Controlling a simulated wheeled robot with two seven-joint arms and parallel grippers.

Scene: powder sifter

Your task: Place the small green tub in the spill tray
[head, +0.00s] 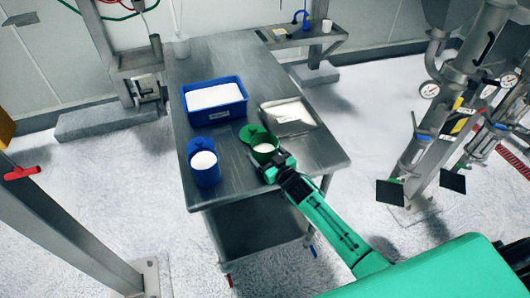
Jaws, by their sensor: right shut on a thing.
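A small green tub (264,155) with white powder inside is near the front right of the steel table. A green lid (252,133) is at its back left. My right gripper (276,166) is at the tub's front right side, shut on it. I cannot tell whether the tub touches the table. A flat, pale, shallow thing (287,116) with a label lies just behind the tub, and it may be the spill tray. My left gripper is not in view.
A blue bin (213,116) full of white powder stands at the back left of the steel table (224,69). A blue tub (206,175) with white powder and a blue lid stands left of the green tub. The table's far end is mostly clear.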

